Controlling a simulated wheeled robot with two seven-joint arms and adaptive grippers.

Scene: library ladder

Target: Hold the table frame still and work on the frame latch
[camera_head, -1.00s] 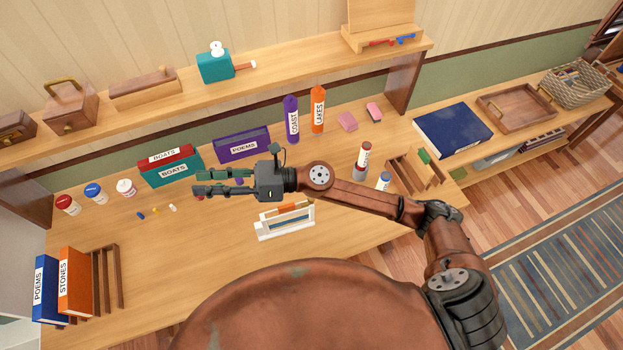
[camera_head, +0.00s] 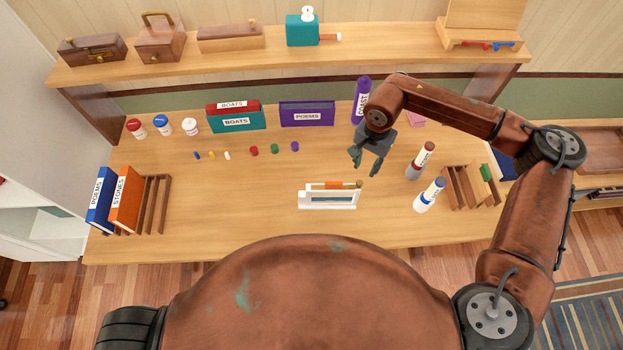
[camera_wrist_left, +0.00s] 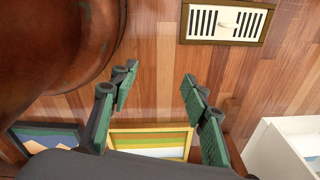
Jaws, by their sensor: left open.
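The white table frame (camera_head: 328,201) stands on the middle of the desk. An orange-brown bar (camera_head: 335,185) with a tan knob at its right end lies along its top; I take this for the frame latch, but its details are too small to tell. My right gripper (camera_head: 366,170) points down, to the upper right of the frame and apart from it. Its fingers are parted and empty. My left gripper (camera_wrist_left: 160,75) shows only in the left wrist view, open and empty above the wooden floor, with no table frame in that view.
Small coloured pegs (camera_head: 254,151) lie behind the frame. Books (camera_head: 125,198) stand at the desk's left. The left wrist view shows a floor vent (camera_wrist_left: 226,22) and a yellow-edged picture (camera_wrist_left: 150,140).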

